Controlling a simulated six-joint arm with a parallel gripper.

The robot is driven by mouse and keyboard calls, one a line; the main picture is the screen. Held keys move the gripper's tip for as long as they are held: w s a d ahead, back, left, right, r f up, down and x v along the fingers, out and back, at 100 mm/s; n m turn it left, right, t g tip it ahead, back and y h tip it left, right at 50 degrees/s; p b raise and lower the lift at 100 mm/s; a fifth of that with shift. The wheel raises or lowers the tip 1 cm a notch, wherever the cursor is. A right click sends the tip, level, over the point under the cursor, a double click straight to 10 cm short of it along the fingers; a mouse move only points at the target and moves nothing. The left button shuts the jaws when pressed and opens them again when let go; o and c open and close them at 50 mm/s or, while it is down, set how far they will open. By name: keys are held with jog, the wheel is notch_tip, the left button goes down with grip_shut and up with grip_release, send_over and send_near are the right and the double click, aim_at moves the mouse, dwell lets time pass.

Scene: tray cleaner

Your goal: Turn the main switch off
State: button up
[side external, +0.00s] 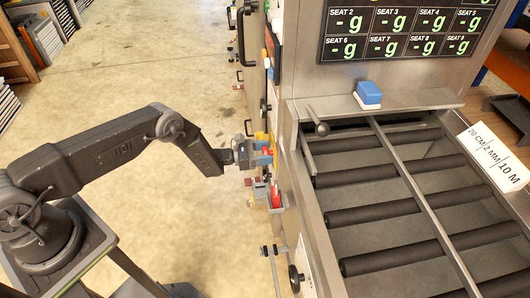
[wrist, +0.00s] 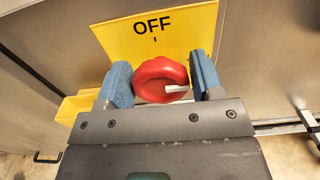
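The main switch is a red round knob (wrist: 160,78) on a yellow plate (wrist: 120,38) marked OFF at its top edge. Its white pointer (wrist: 176,89) points to the right, not at the OFF mark. My gripper (wrist: 162,82) has its two blue fingers on either side of the knob, spread about as wide as the knob. I cannot tell whether either finger touches it. In the side external view my gripper (side external: 264,158) is at the machine's side panel, and it partly hides the switch.
A yellow box-like part (wrist: 78,106) sits left of my gripper in the wrist view. Below the switch, a grey holder (side external: 270,208) with a red item sticks out from the panel. The roller conveyor (side external: 390,205) lies right of the panel. The floor at left is open.

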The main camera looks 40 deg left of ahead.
jog(key=c, duration=0.5)
jog(key=shift+n, duration=0.4)
jog(key=n, duration=0.6)
jog(key=shift+w+a+n, duration=0.1)
jog(key=shift+n, duration=0.2)
jog(key=n, duration=0.5)
jog(key=shift+f, duration=0.1)
jog(key=n, duration=0.5)
jog(key=shift+w+f, duration=0.1)
jog(key=shift+f, duration=0.05)
jog(key=shift+n, duration=0.4)
